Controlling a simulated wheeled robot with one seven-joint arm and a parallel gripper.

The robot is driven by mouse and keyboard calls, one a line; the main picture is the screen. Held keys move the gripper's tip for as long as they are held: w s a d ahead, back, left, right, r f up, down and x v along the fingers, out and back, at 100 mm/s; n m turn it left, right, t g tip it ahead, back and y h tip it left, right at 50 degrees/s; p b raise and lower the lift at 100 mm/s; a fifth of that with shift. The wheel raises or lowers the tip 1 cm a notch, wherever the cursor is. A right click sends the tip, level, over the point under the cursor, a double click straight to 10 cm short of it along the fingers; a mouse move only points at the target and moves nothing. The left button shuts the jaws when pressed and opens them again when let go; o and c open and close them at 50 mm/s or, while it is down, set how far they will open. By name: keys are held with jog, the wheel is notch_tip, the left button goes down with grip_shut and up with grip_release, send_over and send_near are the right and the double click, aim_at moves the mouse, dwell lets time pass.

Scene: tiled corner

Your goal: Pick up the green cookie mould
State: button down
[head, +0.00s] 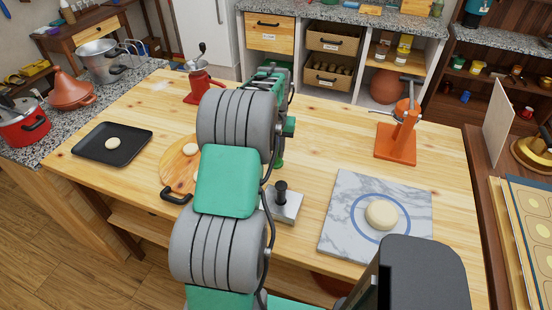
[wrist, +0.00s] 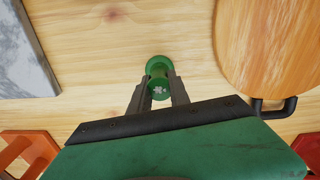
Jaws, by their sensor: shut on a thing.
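The green cookie mould (wrist: 158,66) shows in the wrist view, with a round green top and a pale pattern lower on it. My gripper (wrist: 158,88) is shut on it, one dark finger on each side. The wooden table top lies behind it. I cannot tell whether the mould touches the table or is held just above it. In the head view my arm covers most of my gripper and the mould.
A marble slab (head: 340,203) with dough (head: 382,214) lies right of my arm; a round wooden board (head: 178,163) lies left. A grey metal block with a black knob (head: 284,205) stands between. Also on the table are an orange press (head: 397,140), a red press (head: 202,88) and a black tray (head: 92,150).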

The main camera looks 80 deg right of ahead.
dwell(0.3)
jog(key=shift+r, duration=0.6)
jog(key=s+r+b, duration=0.3)
jog(key=s+r, duration=0.9)
jog(key=s, duration=0.2)
jog(key=shift+d, duration=0.25)
jog(key=c, duration=1.7)
grip_release()
jog(key=shift+f, duration=0.1)
jog(key=shift+c, duration=0.2)
grip_shut()
jog(key=shift+w, duration=0.15)
